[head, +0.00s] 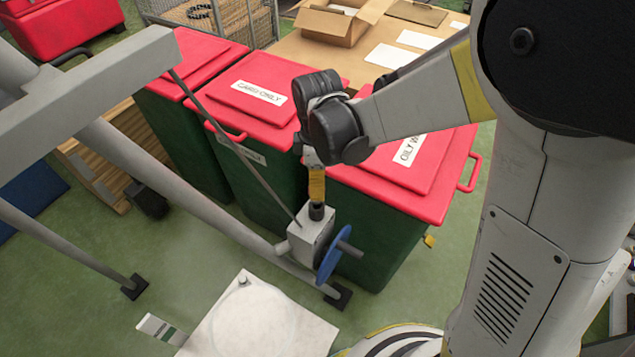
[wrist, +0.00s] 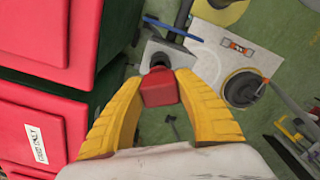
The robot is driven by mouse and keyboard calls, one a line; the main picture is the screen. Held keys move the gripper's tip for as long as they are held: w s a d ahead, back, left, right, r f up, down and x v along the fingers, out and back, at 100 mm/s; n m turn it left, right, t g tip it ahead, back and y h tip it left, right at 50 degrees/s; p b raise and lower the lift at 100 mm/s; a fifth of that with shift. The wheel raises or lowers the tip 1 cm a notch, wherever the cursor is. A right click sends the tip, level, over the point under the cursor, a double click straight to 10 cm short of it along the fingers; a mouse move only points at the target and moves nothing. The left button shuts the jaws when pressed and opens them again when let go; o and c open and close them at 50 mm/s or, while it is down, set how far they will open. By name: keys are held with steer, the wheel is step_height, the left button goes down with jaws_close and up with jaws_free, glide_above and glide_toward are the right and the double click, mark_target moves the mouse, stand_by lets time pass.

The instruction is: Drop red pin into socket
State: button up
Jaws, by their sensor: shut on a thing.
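The red pin (wrist: 160,90) is between the yellow fingers of my gripper (wrist: 158,84) in the wrist view, and the fingers are shut on it. A grey block (wrist: 178,60) with a dark round socket (wrist: 158,60) shows just beyond the pin. In the head view my gripper (head: 316,188) points down right above the grey block (head: 314,232), near the dark collar on its top. I cannot make out the pin there. The pin's lower end is hidden, so I cannot tell whether it is inside the socket or above it.
A blue disc (head: 333,254) is on the block's side. Slanting grey rails (head: 190,195) pass close by at left. Red-lidded green bins (head: 400,230) stand right behind the gripper. A pale plate (head: 225,335) lies in front. Green floor is free at lower left.

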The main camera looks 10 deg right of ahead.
steer(key=shift+f+b, duration=2.45)
steer(key=shift+f, duration=0.4)
steer(key=o, duration=1.3)
steer(key=shift+r, duration=0.1)
steer(key=shift+r, duration=0.1)
step_height(320, 180, up, 12)
steer(key=shift+f, duration=0.1)
